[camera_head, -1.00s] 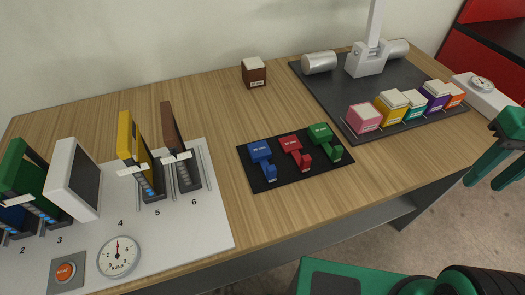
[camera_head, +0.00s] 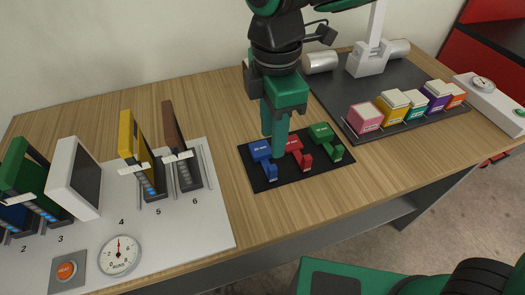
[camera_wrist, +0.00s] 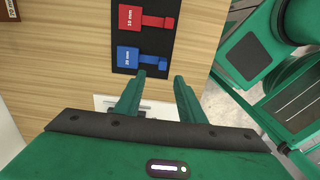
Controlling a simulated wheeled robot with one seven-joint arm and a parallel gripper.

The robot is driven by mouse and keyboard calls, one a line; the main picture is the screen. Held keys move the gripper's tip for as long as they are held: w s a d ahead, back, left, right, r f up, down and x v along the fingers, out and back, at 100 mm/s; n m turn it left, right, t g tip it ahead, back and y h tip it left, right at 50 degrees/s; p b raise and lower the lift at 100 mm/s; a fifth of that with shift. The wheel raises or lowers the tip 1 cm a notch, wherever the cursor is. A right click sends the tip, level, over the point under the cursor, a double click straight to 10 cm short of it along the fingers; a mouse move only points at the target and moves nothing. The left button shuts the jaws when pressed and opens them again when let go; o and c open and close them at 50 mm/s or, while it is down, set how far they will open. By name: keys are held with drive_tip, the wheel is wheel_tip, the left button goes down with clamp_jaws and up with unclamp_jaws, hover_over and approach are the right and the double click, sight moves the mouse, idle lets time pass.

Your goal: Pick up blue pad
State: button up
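The blue pad (camera_head: 259,151) lies at the left end of a black mat (camera_head: 320,168), its narrow tab toward the front. In the wrist view the blue pad (camera_wrist: 129,55) and its tab lie just ahead of the fingertips. My gripper (camera_head: 272,146) points down over the blue pad's right side and hides part of it. In the wrist view my gripper (camera_wrist: 160,77) is open, with a clear gap and nothing between its fingers.
A red pad (camera_head: 296,148) is close beside my fingers, and a green pad (camera_head: 322,133) is further right. A dark tray (camera_head: 325,86) with several coloured blocks lies right.

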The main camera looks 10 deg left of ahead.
hover_over(273, 167)
drive_tip(key=f, duration=0.4)
drive_tip(key=shift+w+a+f, duration=0.1)
drive_tip(key=shift+a+f, duration=0.15)
drive_tip(key=shift+f, duration=0.05)
drive_tip(key=shift+d+f, duration=0.15)
drive_tip(key=shift+f, duration=1.35)
drive_tip(key=shift+d+f, duration=0.1)
drive_tip(key=shift+f, duration=1.4)
clamp_jaws()
